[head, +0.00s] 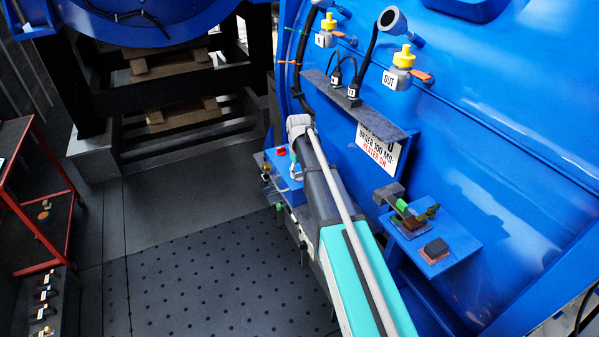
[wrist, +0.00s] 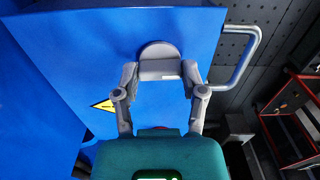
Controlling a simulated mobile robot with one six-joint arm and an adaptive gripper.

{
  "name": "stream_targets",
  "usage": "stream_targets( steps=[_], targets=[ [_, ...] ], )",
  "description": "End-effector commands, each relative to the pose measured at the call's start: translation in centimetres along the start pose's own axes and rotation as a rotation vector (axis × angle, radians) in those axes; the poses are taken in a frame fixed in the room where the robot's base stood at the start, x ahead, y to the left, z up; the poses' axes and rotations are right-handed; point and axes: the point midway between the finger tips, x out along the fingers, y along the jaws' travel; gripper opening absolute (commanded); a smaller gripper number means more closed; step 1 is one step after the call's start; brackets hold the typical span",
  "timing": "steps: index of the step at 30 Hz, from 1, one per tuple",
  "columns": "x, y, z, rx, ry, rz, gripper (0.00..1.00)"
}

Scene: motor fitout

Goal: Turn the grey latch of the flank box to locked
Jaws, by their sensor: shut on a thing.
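The flank box's grey latch (wrist: 158,50) shows in the wrist view as a round grey disc on a blue face, with a paler bar lying level across its lower part. My gripper (wrist: 159,73) is shut on the latch, one finger at each end of the bar. The blue face of the flank box (wrist: 75,40) fills much of the wrist view. In the head view, a blue box (head: 290,193) with a red button shows beside my arm. My arm hides the latch and my fingertips there. I cannot read a locked mark.
A grey bar handle (wrist: 245,68) stands off the box's right edge in the wrist view. A yellow warning triangle (wrist: 103,105) is at left. A blue shelf (head: 440,258) with small parts is right of my arm. A red-framed cart (head: 35,210) stands left; the floor between is clear.

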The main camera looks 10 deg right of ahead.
Motion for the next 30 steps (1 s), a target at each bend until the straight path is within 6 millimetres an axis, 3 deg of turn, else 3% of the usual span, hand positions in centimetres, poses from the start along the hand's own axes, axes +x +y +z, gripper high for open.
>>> stream_targets(
  steps=[17, 18, 23, 30],
  targets=[
    [0.02, -0.02, 0.05, 0.048, -0.001, 0.000, 0.06],
    [0.02, -0.02, 0.05, 0.048, -0.001, 0.000, 0.61],
    [0.01, -0.02, 0.04, 0.048, -0.001, 0.000, 0.89],
    [0.01, -0.01, 0.02, 0.047, 0.000, 0.000, 0.89]
  ],
)
